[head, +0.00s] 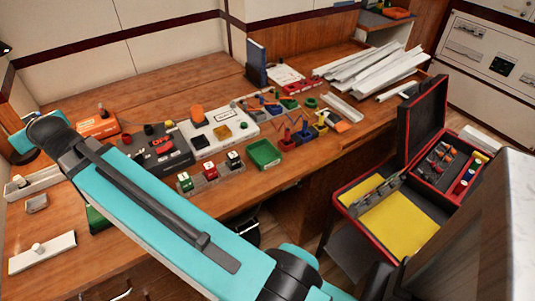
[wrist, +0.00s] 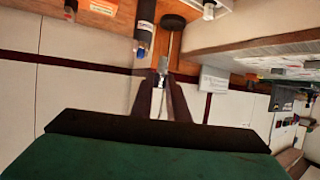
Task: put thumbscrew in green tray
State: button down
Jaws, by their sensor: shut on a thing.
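My gripper (wrist: 161,80) shows in the wrist view with its two dark fingers close together. It is shut on a small light-grey metal piece (wrist: 161,68), which looks like the thumbscrew; the fingers hide part of it. In the head view, my arm crosses the lower left and I cannot make out the fingertips or the held piece there.
Breaker blocks (head: 211,172) stand left of the tray, and a white-topped unit (head: 224,133) stands behind them. Coloured bins with tools (head: 303,132) are to its right. A red-edged open case (head: 387,215) stands at the right. Bare bench (head: 190,80) shows at the back left.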

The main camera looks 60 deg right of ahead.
aim_at(264, 156)
jog(key=z, duration=0.1)
jog(key=k, duration=1.85)
jog(key=u, duration=0.9)
jog(key=i, duration=1)
jog(key=u, duration=0.05)
